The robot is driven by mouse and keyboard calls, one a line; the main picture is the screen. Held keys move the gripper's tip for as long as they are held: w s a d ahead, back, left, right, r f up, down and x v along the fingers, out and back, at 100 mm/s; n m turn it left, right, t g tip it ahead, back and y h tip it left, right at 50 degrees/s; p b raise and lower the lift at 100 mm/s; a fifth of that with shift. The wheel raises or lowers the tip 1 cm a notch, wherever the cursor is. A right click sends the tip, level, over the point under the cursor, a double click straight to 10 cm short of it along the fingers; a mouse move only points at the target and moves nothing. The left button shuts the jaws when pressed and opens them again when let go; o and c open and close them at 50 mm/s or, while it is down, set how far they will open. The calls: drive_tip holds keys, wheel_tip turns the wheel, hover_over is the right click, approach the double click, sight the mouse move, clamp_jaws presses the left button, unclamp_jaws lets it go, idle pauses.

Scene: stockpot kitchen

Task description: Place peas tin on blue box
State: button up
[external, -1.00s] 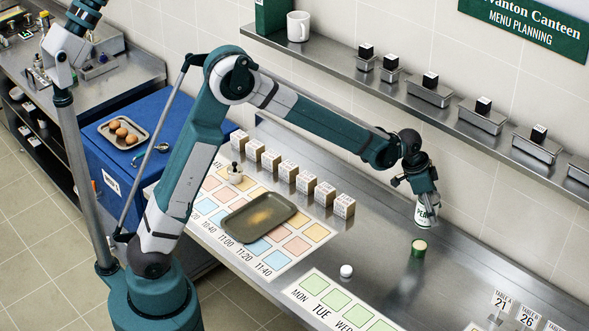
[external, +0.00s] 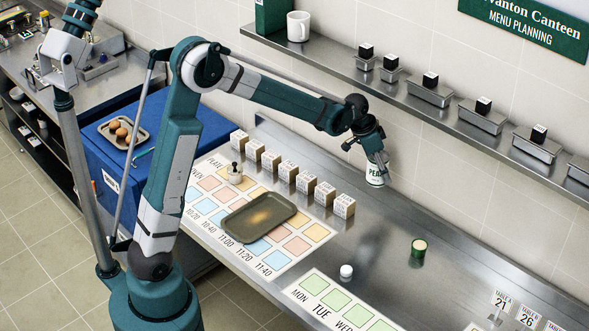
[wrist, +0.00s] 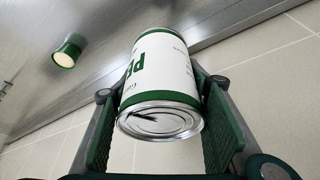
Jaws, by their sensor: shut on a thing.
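The peas tin (external: 376,174) is white with a green band and "PEAS" lettering. My gripper (external: 372,157) is shut on it and holds it in the air near the back wall, above the steel counter. In the wrist view the tin (wrist: 160,85) sits between both finger pads (wrist: 165,120), its metal lid end with a ring pull facing the camera. The blue box (external: 205,125) stands at the left beyond the counter, partly behind my arm.
A row of labelled cubes (external: 305,181), a dark tray (external: 258,217) and printed mats lie between the tin and the box. A shelf with metal bins (external: 430,95) runs along the wall.

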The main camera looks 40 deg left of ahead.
drive_tip(key=s+a+f+n+y, duration=0.15)
drive_tip(key=a+n, duration=0.55)
drive_tip(key=a, duration=3.4)
drive_tip(key=s+a+f+n+y, duration=0.1)
drive_tip(key=s+a, duration=0.4)
drive_tip(key=a, duration=1.2)
drive_tip(key=s+a+f+n+y, duration=0.1)
drive_tip(key=s+a, duration=0.4)
drive_tip(key=a, duration=1.1)
drive_tip(key=s+a+f+n+y, duration=0.1)
drive_tip(key=s+a+f+n, duration=0.2)
drive_tip(key=a, duration=1.4)
drive_tip(key=shift+s+a+f+p, duration=0.2)
drive_tip(key=shift+s+a+p, duration=0.15)
drive_tip(key=shift+s, duration=0.9)
drive_tip(key=shift+f, duration=0.15)
drive_tip(key=shift+f, duration=3)
drive_tip(key=shift+f, duration=0.15)
drive_tip(key=shift+f+b, duration=0.4)
drive_tip(key=shift+f, duration=1.35)
